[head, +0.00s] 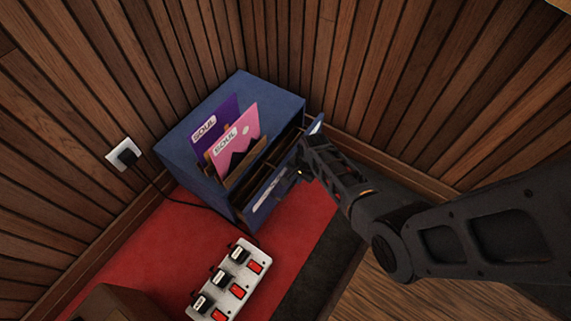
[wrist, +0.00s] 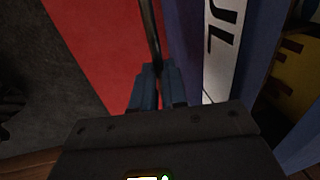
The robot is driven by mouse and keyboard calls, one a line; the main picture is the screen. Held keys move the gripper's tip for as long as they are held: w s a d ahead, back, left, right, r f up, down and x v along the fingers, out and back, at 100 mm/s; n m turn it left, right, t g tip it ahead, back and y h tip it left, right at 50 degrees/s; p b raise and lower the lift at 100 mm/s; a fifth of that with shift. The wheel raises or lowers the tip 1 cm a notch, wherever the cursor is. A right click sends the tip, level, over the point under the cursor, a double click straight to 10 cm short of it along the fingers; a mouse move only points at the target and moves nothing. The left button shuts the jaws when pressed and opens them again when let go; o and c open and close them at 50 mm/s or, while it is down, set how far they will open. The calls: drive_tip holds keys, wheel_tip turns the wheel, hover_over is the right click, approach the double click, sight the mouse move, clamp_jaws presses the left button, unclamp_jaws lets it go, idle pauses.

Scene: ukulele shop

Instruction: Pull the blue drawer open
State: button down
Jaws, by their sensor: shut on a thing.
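The blue drawer belongs to a low blue cabinet (head: 180,140) in the corner. Its blue front (head: 268,192) with a white label stands out from the cabinet, and wooden inside parts show behind it, so the drawer is partly open. My gripper (head: 298,173) is at the drawer front. In the wrist view my fingers (wrist: 158,76) are shut on a thin dark bar handle (wrist: 151,35), beside the labelled blue front (wrist: 254,60). My arm hides part of the drawer's right side in the head view.
A white power strip (head: 225,278) with black plugs lies on the red carpet (head: 150,240) in front. A wall socket (head: 124,155) with a cable is at left. Slatted wood walls close the corner.

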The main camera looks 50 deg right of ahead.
drive_tip(key=s+p, duration=0.5)
drive_tip(key=s, duration=1.3)
drive_tip(key=shift+d, duration=0.25)
drive_tip(key=c, duration=1.2)
unclamp_jaws()
drive_tip(key=shift+o, duration=0.2)
wheel_tip(320, 180, up, 8)
drive_tip(key=s+p, duration=0.1)
drive_tip(key=p, duration=0.3)
drive_tip(key=shift+s+f+p, duration=0.15)
drive_tip(key=shift+s+p, duration=0.1)
drive_tip(key=shift+p, duration=0.05)
